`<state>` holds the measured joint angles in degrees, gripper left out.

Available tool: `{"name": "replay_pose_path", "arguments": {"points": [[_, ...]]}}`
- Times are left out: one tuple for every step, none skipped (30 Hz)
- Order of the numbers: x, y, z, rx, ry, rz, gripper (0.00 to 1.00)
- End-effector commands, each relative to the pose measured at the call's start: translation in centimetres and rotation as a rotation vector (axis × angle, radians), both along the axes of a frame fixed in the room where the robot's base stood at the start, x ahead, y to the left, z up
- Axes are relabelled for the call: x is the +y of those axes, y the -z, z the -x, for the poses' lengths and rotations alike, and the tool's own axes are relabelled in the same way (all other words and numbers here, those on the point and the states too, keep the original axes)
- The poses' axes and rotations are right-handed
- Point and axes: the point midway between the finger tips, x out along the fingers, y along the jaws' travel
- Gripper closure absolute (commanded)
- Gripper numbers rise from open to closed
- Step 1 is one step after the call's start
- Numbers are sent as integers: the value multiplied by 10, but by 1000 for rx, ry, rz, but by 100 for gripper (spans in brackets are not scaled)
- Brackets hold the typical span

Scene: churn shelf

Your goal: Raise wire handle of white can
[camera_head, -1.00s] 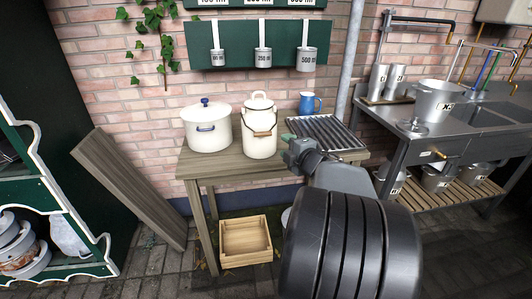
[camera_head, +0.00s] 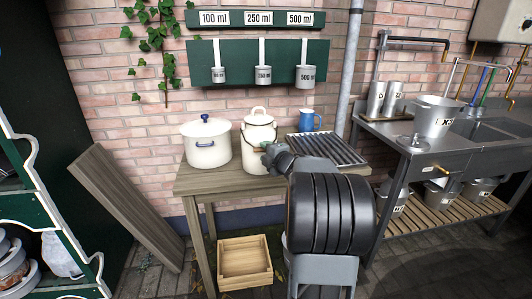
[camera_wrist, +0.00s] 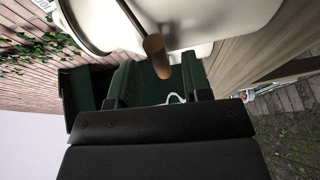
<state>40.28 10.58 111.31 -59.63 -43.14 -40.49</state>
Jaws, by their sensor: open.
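The white can (camera_head: 257,133), with a lid and knob, stands upright on the wooden table. Its thin wire handle hangs down along the front; the wire (camera_wrist: 131,17) and its brown wooden grip (camera_wrist: 156,56) show in the wrist view. My gripper (camera_head: 268,155) is at the can's front right side and hides part of it in the head view. In the wrist view my gripper (camera_wrist: 160,80) is open, with its green fingers on either side of the grip's lower end. I cannot tell whether either finger touches the grip.
A white lidded pot (camera_head: 206,146) stands left of the can on the table (camera_head: 222,181). A blue mug (camera_head: 310,120) and a dark slatted rack (camera_head: 327,148) are to the right. Measuring cups (camera_head: 263,75) hang on the wall above. A wooden crate (camera_head: 245,262) is below.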

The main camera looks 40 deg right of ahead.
Motion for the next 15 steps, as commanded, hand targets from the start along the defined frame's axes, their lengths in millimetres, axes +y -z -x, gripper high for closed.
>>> {"name": "replay_pose_path", "arguments": {"points": [[0, 1, -3, 1, 0, -1, 56], [0, 1, -4, 1, 0, -1, 56], [0, 1, -6, 1, 1, 0, 56], [0, 1, -7, 1, 1, 0, 56], [0, 1, -7, 0, 1, 0, 56], [-1, 1, -8, 0, 1, 0, 56], [-1, 1, -8, 0, 1, 0, 56], [-1, 1, -8, 0, 1, 0, 56], [-1, 1, -8, 0, 1, 0, 56], [-1, 1, -8, 0, 1, 0, 56], [-1, 1, -8, 0, 1, 0, 56], [-1, 1, -8, 0, 1, -1, 56], [-1, 1, -8, 0, 1, -1, 56], [-1, 1, -8, 0, 1, -1, 58], [-1, 1, -8, 0, 1, -1, 61]]}}
